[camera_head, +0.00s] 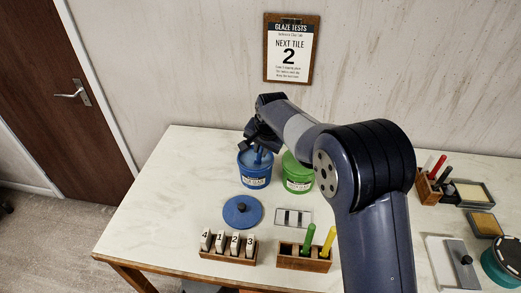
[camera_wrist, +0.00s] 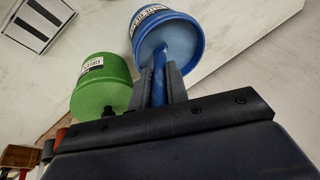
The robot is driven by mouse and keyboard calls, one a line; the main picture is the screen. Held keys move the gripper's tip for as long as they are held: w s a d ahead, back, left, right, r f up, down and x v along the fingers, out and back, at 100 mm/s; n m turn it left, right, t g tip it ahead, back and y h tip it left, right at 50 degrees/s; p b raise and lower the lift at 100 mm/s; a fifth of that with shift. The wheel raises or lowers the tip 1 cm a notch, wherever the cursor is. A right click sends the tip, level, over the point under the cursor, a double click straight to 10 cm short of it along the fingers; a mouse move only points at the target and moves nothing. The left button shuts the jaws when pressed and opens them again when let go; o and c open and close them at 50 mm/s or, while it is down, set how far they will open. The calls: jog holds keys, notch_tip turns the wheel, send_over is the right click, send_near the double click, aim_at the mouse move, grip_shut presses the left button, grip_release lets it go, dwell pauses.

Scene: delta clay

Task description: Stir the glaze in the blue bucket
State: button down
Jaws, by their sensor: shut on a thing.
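The blue bucket (camera_head: 255,173) stands open near the back of the table, with a white label on its front. My gripper (camera_head: 262,142) is above it, shut on a blue stick (camera_head: 258,156) that reaches down into the bucket. In the wrist view my gripper (camera_wrist: 160,90) holds the blue stick (camera_wrist: 160,60), whose lower end is inside the blue bucket (camera_wrist: 175,42). The glaze surface looks light blue; the stick's tip is hidden. A blue lid (camera_head: 242,212) with a dark knob lies on the table in front of the bucket.
A lidded green bucket (camera_head: 297,176) stands close to the right. In front are a wooden rack of numbered tiles (camera_head: 228,250), a grey plate with dark strips (camera_head: 293,217), and a wooden holder (camera_head: 302,262) with green and yellow sticks. A clipboard (camera_head: 291,48) on the wall reads "Next tile 2".

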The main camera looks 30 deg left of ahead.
jog(key=p+v, duration=0.3)
jog(key=v, duration=0.5)
jog(key=shift+r, duration=0.2)
dwell(1.0)
notch_tip(320, 180, up, 4)
dwell(0.5)
